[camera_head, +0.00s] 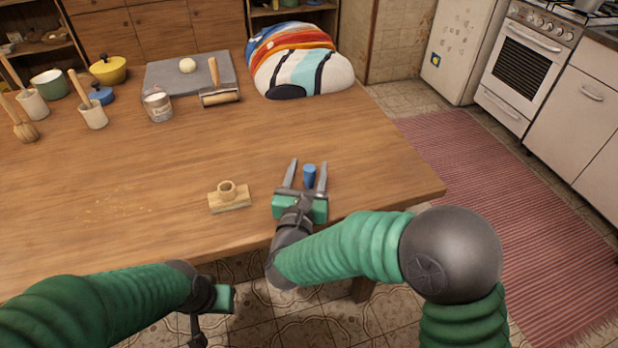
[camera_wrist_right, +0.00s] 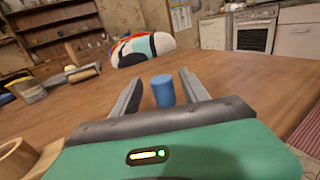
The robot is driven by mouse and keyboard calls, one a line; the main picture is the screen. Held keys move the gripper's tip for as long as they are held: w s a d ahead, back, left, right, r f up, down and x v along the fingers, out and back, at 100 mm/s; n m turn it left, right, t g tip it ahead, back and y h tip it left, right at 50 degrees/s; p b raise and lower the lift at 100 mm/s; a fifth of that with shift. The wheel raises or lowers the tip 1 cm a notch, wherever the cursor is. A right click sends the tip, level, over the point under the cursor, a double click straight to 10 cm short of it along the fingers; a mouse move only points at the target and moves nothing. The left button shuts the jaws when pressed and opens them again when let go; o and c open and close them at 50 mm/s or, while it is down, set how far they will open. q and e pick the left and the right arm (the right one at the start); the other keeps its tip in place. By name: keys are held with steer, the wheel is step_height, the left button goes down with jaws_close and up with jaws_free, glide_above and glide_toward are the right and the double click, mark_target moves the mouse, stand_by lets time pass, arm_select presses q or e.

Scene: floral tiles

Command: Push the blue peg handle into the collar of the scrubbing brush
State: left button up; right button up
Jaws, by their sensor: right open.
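The blue peg handle (camera_head: 309,176) stands upright on the wooden table near its front right. It also shows in the right wrist view (camera_wrist_right: 163,91). My right gripper (camera_head: 307,163) is open, with one finger on each side of the peg and a gap visible at both sides. The scrubbing brush (camera_head: 229,202) lies on the table left of my right gripper, with its round collar (camera_head: 227,188) facing up and empty. The collar shows partly at the lower left of the right wrist view (camera_wrist_right: 16,158). My left gripper (camera_head: 212,318) is low, off the table's front edge; its fingers are not clear.
A grey board (camera_head: 190,72) with a ball and a roller (camera_head: 219,92) lies at the back, beside a can (camera_head: 158,105) and a striped cushion (camera_head: 297,62). Pots and utensil holders stand at the back left. The table's middle is clear.

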steer(key=w, duration=0.3)
steer(key=shift+d+f, duration=0.1)
steer(key=shift+d, duration=0.3)
steer(key=shift+s, duration=0.1)
steer(key=shift+c, duration=0.4)
jaws_close()
